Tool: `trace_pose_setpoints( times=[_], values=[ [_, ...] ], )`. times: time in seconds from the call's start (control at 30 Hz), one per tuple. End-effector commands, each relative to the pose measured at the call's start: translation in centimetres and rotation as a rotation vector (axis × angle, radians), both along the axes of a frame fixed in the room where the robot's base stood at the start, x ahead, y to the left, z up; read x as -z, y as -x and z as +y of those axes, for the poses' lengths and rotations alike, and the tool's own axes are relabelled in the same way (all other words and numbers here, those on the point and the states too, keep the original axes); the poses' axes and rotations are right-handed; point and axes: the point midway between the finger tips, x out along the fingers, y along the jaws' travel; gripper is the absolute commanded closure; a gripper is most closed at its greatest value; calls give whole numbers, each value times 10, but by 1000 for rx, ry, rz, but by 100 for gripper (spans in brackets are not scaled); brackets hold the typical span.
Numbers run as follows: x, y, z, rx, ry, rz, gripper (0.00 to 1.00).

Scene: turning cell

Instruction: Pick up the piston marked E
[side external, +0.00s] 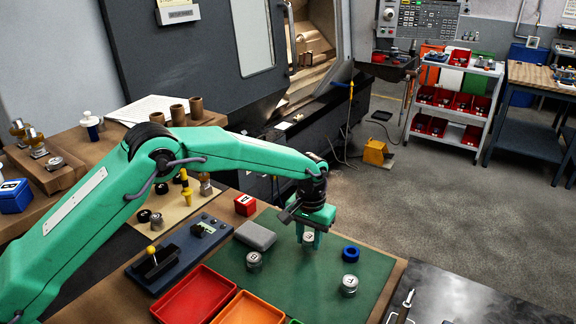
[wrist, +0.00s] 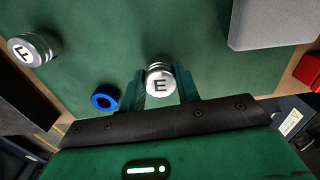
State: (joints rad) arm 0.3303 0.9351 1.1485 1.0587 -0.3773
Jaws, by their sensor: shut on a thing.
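Another silver piston (side external: 349,285) stands on the mat at the front right, and one more (side external: 253,259) stands to the left.
A blue ring (side external: 350,254) lies on the green mat (side external: 310,290) close to the right of my gripper. A grey block (side external: 255,235) lies to the left, with a red cube (side external: 245,204) behind it. Red (side external: 194,296) and orange (side external: 248,310) trays sit at the front left.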

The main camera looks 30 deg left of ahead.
Motion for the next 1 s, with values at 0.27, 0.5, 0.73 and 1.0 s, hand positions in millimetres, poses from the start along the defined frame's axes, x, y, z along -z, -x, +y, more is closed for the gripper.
trace_pose_setpoints(
  times=[0.27,0.5,0.73,1.0],
  values=[
    [-36,9,-8,3,1,-1,93],
    [-61,41,-35,3,1,-2,93],
    [-82,69,-59,2,1,-3,93],
    [-96,87,-73,1,1,-1,93]
  ],
)
